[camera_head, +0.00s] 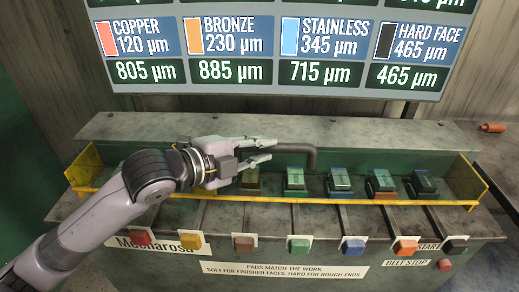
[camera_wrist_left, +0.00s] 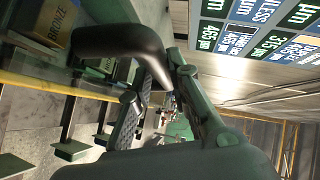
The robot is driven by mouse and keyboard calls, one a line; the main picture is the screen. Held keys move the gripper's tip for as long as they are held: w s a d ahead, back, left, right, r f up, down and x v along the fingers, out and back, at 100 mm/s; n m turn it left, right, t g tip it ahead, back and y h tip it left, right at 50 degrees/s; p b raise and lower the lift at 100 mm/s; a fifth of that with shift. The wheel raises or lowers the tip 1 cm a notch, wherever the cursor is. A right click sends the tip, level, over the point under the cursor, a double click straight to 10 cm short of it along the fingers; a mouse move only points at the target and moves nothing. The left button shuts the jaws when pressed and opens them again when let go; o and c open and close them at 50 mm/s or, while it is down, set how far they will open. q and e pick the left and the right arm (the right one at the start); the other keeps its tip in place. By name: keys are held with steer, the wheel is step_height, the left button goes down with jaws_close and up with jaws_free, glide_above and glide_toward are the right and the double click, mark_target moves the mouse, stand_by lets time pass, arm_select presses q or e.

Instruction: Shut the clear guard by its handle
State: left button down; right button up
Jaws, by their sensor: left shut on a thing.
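The handle (camera_head: 298,148) is a dark bent bar above the back of the green machine bed. My left gripper (camera_head: 268,150) comes in from the left and is shut on the handle's left part. In the left wrist view the handle (camera_wrist_left: 118,42) runs in between the fingers of the left gripper (camera_wrist_left: 163,75). The clear guard's pane is too transparent to make out, so I cannot tell its exact angle. My right gripper is in neither view.
A yellow rail (camera_head: 340,202) runs along the front, between yellow end plates (camera_head: 466,181). Several pad blocks (camera_head: 295,180) stand behind it. Coloured buttons (camera_head: 299,245) line the front. A display board (camera_head: 280,45) hangs behind. An orange cylinder (camera_head: 492,127) lies at the right.

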arm_select(q)
steer(key=shift+s+f+t+b, duration=0.3)
steer(key=shift+f+b, duration=0.05)
steer(key=shift+f, duration=0.3)
steer(key=shift+s+f, duration=0.15)
steer(key=shift+f, duration=0.2)
steer(key=c, duration=1.5)
jaws_free()
steer(key=shift+a, duration=0.1)
steer(key=v, duration=0.7)
steer(key=shift+s+a, duration=0.1)
steer(key=shift+a, duration=0.05)
